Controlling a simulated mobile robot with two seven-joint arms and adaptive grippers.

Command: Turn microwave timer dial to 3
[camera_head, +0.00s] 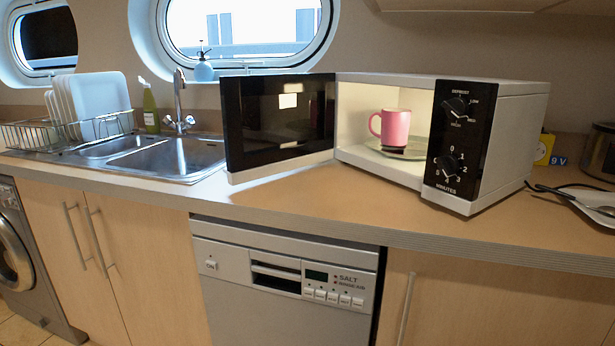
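The microwave (515,125) stands on the counter at the right, with its door (277,125) swung wide open to the left. A pink mug (391,127) sits inside on the turntable plate (402,151). The timer dial (447,165) is the lower black knob on the control panel, ringed by numbers 0 to 5 above the word MINUTES. Which number its pointer marks is too small to tell. The upper knob (457,106) is the defrost and power dial. Neither of my grippers shows in the head view.
The sink (180,158) and a dish rack with plates (90,103) are at the left. A dishwasher (285,290) is below the counter (330,205). A cable, a yellow 9 V item (544,149) and a metal appliance (600,152) lie right of the microwave. The counter front is clear.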

